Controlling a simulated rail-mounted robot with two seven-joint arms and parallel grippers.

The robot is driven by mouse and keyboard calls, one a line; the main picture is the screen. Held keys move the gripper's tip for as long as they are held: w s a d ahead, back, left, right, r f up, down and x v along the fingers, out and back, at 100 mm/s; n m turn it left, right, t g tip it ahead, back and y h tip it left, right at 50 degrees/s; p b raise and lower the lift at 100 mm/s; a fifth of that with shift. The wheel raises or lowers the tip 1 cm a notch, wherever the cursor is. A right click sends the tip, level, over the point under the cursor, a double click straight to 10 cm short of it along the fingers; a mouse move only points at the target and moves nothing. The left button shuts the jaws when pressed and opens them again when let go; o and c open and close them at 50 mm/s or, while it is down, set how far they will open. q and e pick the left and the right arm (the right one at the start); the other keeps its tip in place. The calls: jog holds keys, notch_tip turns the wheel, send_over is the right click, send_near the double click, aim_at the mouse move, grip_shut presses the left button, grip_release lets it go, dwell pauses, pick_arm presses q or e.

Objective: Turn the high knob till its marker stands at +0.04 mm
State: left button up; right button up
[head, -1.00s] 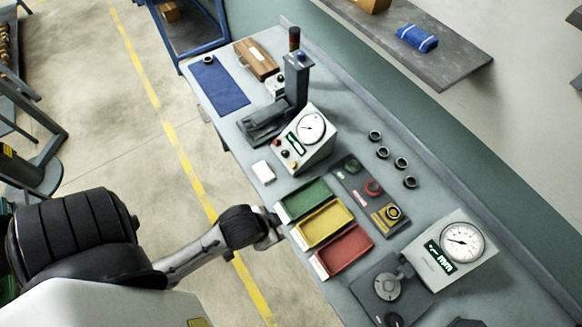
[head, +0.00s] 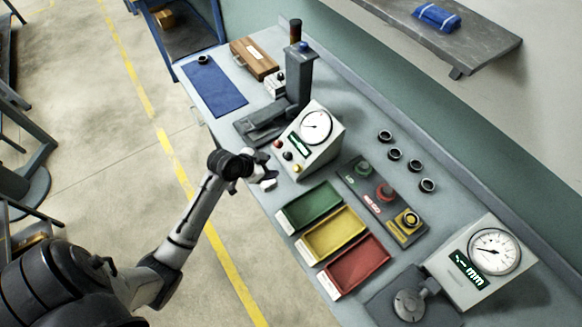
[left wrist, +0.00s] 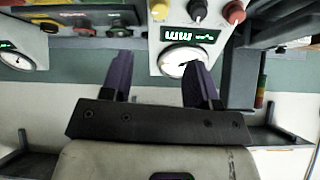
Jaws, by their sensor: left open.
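The measuring unit (head: 322,145) is a pale box with a round dial and a green display. Its sloped front carries a red knob (head: 278,143), a dark knob (head: 288,155) and a yellow knob (head: 297,168). In the left wrist view the unit appears upside down, with the yellow knob (left wrist: 158,10), dark knob (left wrist: 199,13) and red knob (left wrist: 235,12) at the top. I cannot tell which is the high knob or read its marker. My left gripper (head: 258,172) is in front of the unit, apart from the knobs. Its fingers (left wrist: 160,78) are open and empty. My right gripper is out of view.
A white block (head: 268,184) lies beside my left gripper. Green (head: 309,206), yellow (head: 334,234) and red (head: 357,264) trays stand nearer. A second dial unit (head: 470,266) is at lower right. Several dark rings (head: 394,154) lie behind a button panel (head: 375,190).

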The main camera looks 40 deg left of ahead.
aim_at(295, 168)
pick_arm(q)
jog(key=x, duration=1.3)
jog(key=shift+w+d+f, duration=0.1)
jog(key=shift+w+f, duration=0.05)
jog(key=shift+w, duration=0.15)
jog(key=shift+c, duration=0.3)
jog(key=c, duration=0.9)
jog(key=shift+o, duration=0.2)
jog(key=shift+n+p, duration=1.05)
jog(key=shift+n, duration=0.15)
jog(key=shift+n+y+p, duration=0.3)
jog(key=shift+n+p, duration=0.7)
jog(key=shift+n, duration=0.2)
jog(key=shift+n+p, duration=0.35)
jog(key=shift+n, duration=0.25)
